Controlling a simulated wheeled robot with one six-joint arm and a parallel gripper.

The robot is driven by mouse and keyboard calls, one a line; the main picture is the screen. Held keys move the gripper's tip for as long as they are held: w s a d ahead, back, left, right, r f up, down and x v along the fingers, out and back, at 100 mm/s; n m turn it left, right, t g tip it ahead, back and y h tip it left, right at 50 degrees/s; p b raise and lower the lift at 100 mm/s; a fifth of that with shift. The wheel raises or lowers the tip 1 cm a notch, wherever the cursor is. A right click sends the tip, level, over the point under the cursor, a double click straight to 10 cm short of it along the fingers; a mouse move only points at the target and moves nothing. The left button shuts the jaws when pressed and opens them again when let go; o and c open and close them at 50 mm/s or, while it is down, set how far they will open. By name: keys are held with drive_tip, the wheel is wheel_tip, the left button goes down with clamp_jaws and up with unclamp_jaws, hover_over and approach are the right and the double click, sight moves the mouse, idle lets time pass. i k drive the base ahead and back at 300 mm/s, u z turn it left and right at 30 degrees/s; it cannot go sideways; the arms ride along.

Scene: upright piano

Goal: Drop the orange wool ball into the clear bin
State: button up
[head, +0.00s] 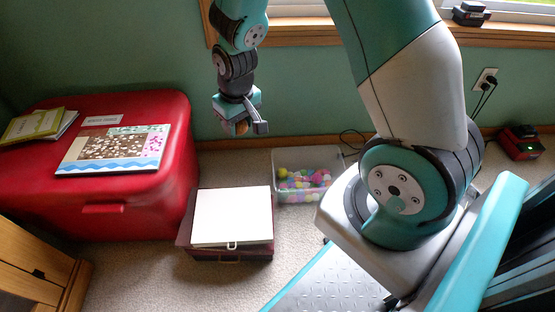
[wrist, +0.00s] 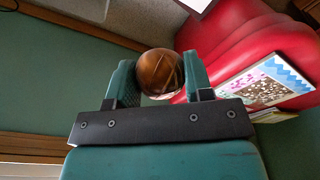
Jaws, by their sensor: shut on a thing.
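My gripper (head: 246,129) hangs in the air in the head view, between the red chest and the clear bin, near the green wall. It is shut on the orange wool ball, which shows clearly in the wrist view (wrist: 160,72) as a brown-orange ball between the two teal fingers. In the head view only a small bit of the ball (head: 241,127) shows. The clear bin (head: 296,197) stands on the carpet below and to the right of my gripper. It holds many small pastel balls and one larger yellow ball.
A red chest (head: 150,206) with a picture board (head: 112,150) and booklets (head: 38,124) on top stands at left; it also shows in the wrist view (wrist: 235,45). A dark case with a white top (head: 232,216) lies before the bin. My own arm and base fill the right.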

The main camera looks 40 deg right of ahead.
sight(297, 185)
drive_tip(key=u, duration=0.65)
drive_tip(key=k, duration=0.5)
drive_tip(key=z, duration=1.15)
drive_tip(key=i, duration=0.5)
drive_tip(key=z, duration=0.05)
